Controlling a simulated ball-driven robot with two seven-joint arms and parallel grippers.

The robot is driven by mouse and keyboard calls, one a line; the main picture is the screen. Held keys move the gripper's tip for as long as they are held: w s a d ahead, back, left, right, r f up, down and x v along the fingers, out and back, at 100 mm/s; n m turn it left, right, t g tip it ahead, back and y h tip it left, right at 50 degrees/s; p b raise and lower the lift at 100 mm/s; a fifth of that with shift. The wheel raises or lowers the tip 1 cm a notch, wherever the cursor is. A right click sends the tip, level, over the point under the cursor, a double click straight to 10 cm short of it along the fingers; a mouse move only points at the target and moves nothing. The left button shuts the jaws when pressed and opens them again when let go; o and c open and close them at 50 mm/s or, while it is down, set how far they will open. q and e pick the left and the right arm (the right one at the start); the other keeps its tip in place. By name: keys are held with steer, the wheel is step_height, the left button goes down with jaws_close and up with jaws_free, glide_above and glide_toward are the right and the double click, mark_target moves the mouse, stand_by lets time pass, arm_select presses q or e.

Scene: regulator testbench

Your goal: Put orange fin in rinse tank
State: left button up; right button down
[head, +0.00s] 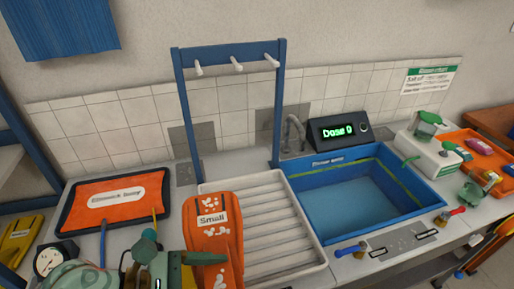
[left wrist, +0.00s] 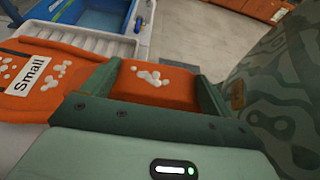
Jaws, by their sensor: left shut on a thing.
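The orange fin (head: 208,230) carries a white "Small" label and white spots. It is at the lower middle of the head view, in front of the white ribbed drain tray. My left gripper (left wrist: 152,88) is shut on the orange fin (left wrist: 60,85), with one green finger on each side of it in the left wrist view. The head view shows my left gripper (head: 165,268) at the bottom, partly cut off. The blue rinse tank (head: 409,208) stands to the right of the drain tray and looks empty of objects. My right gripper is not in view.
A white ribbed drain tray (head: 270,212) lies under a blue rack with white pegs (head: 236,66). An orange tray (head: 115,200) is at left. A display reading "Dose 0" (head: 337,131) stands behind the tank.

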mark_target(187, 248)
arm_select(q)
steer(key=shift+w+a, duration=0.3)
steer(key=shift+w, duration=0.25)
steer(key=shift+w+a, duration=0.25)
steer(key=shift+w, duration=0.3)
steer(key=shift+n+t, duration=0.7)
steer(key=shift+t, duration=0.1)
steer(key=w+a, duration=0.2)
steer(key=w+a+r, duration=0.1)
steer(key=w+a, duration=0.1)
steer(key=shift+w+a+r, duration=0.1)
steer(key=shift+w+a, duration=0.05)
steer(key=shift+a, duration=0.05)
steer(key=w+a+r+n+t+y, duration=0.2)
steer(key=w+a, duration=0.3)
steer(key=a, duration=0.3)
steer(key=shift+a+n+t, duration=0.15)
steer(key=shift+n+t, duration=0.25)
steer(key=shift+n, duration=0.1)
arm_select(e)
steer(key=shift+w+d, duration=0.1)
